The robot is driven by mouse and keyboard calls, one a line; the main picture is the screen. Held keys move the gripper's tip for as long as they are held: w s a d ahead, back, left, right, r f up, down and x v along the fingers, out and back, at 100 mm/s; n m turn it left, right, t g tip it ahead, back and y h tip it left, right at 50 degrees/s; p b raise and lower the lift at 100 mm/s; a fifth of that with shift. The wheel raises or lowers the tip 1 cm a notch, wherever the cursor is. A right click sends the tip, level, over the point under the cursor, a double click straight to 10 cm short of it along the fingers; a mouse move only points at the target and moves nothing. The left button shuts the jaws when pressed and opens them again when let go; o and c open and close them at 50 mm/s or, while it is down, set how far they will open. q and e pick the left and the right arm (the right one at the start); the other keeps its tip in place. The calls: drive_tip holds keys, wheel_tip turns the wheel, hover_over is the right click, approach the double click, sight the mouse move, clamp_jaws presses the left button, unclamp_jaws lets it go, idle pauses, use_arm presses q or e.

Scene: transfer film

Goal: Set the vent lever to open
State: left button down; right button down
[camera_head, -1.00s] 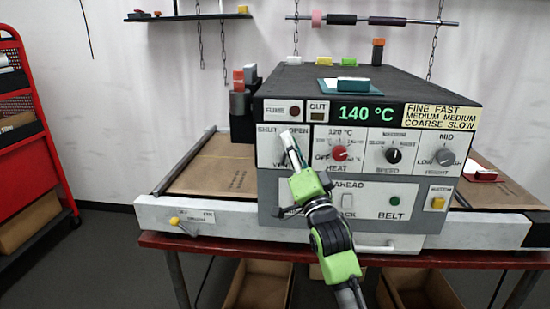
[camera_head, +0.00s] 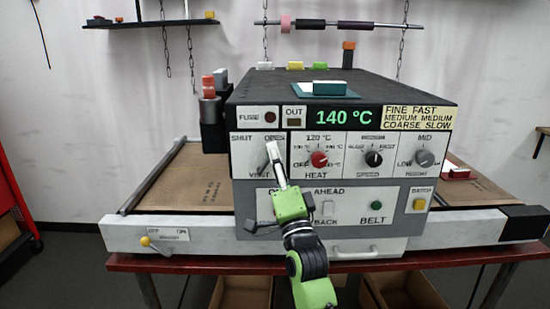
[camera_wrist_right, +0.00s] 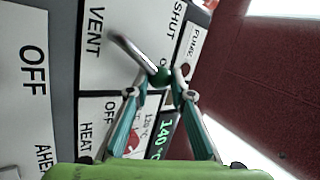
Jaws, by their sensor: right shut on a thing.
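The vent lever (camera_wrist_right: 136,54) is a bent metal rod with a dark green knob, on the white vent panel (camera_head: 241,165) at the machine's upper left. The panel reads SHUT at left, OPEN at right and VENT below. In the wrist view the lever slants towards the partly hidden OPEN label. My right gripper (camera_head: 272,154) is in front of the panel, just below OPEN. The right wrist view shows its two fingertips (camera_wrist_right: 161,88) shut on the lever's knob. In the head view the fingers hide most of the lever. My left gripper is not in view.
Right of the vent panel are the red heat knob (camera_head: 319,159), the speed knob (camera_head: 373,158) and the height knob (camera_head: 424,158). A black-handled lever (camera_head: 252,226) sits below, close to my right arm. A green belt button (camera_head: 376,205) is lower right.

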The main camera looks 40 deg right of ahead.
drive_tip(key=c, duration=2.1)
unclamp_jaws()
drive_tip(key=shift+a, duration=0.1)
drive_tip(key=v, duration=1.2)
drive_tip(key=shift+w, duration=0.1)
